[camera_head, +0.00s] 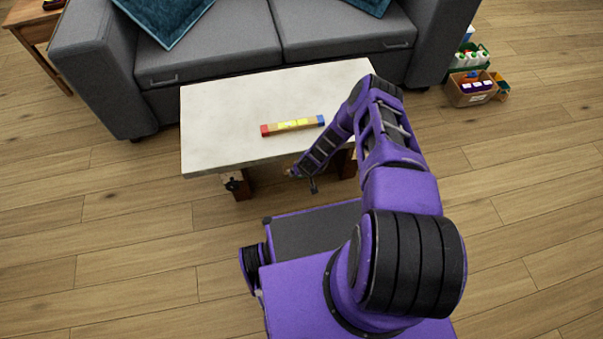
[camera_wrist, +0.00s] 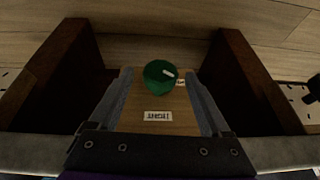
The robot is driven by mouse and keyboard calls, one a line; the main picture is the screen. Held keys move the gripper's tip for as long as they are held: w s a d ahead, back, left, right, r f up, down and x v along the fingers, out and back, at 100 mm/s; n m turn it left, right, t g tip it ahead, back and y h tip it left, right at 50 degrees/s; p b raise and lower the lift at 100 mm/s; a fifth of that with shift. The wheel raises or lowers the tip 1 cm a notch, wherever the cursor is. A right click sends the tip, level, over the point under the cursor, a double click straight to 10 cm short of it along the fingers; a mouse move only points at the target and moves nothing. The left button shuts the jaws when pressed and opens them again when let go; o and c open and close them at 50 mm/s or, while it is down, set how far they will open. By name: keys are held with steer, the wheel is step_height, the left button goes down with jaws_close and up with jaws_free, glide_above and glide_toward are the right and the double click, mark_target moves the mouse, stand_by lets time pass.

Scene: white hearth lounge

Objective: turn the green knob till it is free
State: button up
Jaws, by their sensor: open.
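The green knob (camera_wrist: 159,77) shows in the wrist view, round and dark green with a white mark on its face. It sits on a light wooden panel (camera_wrist: 158,128) that carries a white label with dark letters below the knob. My gripper (camera_wrist: 160,84) is open, with one finger on the left of the knob and one on the right. Gaps show on both sides, and I cannot tell how deep the knob lies between the fingertips. In the head view my gripper (camera_head: 302,174) is at the table's front edge, and the knob is hidden there.
The pale-topped table (camera_head: 220,115) bears a bar (camera_head: 292,125) with red, yellow and blue parts. Dark brown legs (camera_wrist: 245,80) flank the panel. A grey sofa (camera_head: 240,40) stands behind. Boxes of bottles (camera_head: 472,88) stand at right. Floor is clear at left.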

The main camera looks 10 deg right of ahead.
steer(key=shift+c, duration=0.2)
jaws_close()
stand_by(0.3)
steer(key=shift+a+h, duration=0.15)
steer(key=shift+h, duration=0.25)
steer(key=shift+a+n+h, duration=0.15)
steer(key=shift+n+h, duration=0.15)
steer(key=shift+h, duration=0.1)
steer(key=shift+a+h, duration=0.2)
steer(key=shift+h, duration=1)
steer(key=shift+a+f+n+h, duration=0.15)
steer(key=shift+n+h, duration=0.2)
steer(key=shift+h, duration=0.75)
steer(key=shift+a+f+n+h, duration=0.15)
steer(key=shift+n+h, duration=0.2)
steer(key=shift+h, duration=0.75)
steer(key=shift+d+h, duration=0.1)
steer(key=shift+h, duration=0.8)
